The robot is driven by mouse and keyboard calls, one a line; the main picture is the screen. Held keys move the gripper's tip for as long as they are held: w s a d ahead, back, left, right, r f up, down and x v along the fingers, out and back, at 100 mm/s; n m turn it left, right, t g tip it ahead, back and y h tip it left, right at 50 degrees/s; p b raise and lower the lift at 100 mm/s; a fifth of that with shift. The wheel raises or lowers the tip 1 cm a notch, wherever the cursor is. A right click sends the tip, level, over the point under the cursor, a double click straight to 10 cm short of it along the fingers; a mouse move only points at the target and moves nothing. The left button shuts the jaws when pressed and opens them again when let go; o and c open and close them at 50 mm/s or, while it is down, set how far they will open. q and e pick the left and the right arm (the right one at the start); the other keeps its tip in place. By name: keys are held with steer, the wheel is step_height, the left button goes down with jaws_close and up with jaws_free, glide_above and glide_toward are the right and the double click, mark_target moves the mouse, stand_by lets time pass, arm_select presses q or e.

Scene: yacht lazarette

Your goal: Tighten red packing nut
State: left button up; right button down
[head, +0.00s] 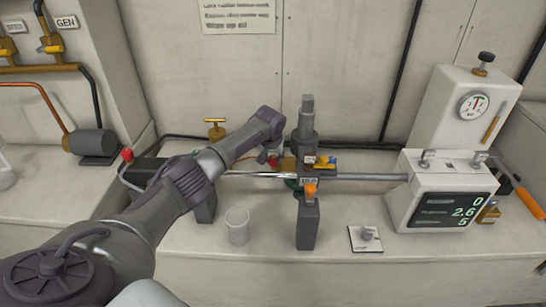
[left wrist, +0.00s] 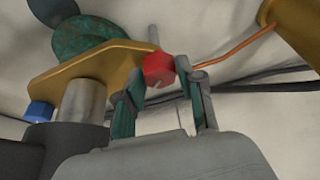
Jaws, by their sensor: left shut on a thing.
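The red packing nut (left wrist: 158,69) sits at the near corner of a brass flange plate (left wrist: 92,72) in the left wrist view. A small part of the nut (head: 272,161) shows in the head view beside the shaft gland. My left gripper (left wrist: 160,80) has its two fingers on either side of the nut and is shut on it. In the head view my left arm reaches in from the left, its hand (head: 266,124) tilted down at the gland; its fingertips are mostly hidden. A blue nut (left wrist: 40,112) is on the plate's other end. My right gripper is not in view.
A shiny horizontal shaft (head: 370,177) runs right to a white box with a numeric display (head: 440,212). A clear cup (head: 237,224), a dark post (head: 308,225) and a switch plate (head: 365,239) stand in front. A thin copper tube (left wrist: 235,50) passes near the gripper.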

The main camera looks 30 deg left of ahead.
arm_select(q)
steer(key=shift+m+h+p, duration=0.3)
steer(key=shift+m+h, duration=0.1)
steer(key=shift+m, duration=0.7)
steer(key=shift+a+m+h, duration=0.1)
steer(key=shift+m+h, duration=0.2)
steer(key=shift+m, duration=0.5)
steer(key=shift+f+m+t+h+b, duration=0.1)
steer(key=shift+m+t+h+b, duration=0.35)
steer(key=shift+m, duration=0.75)
steer(key=shift+m+g+h+b, duration=0.35)
steer(key=shift+m+h+b, duration=0.1)
steer(key=shift+m+b, duration=0.6)
steer(key=shift+m, duration=0.25)
steer(key=shift+a, duration=0.1)
steer(key=o, duration=1.1)
steer(key=shift+o, duration=0.2)
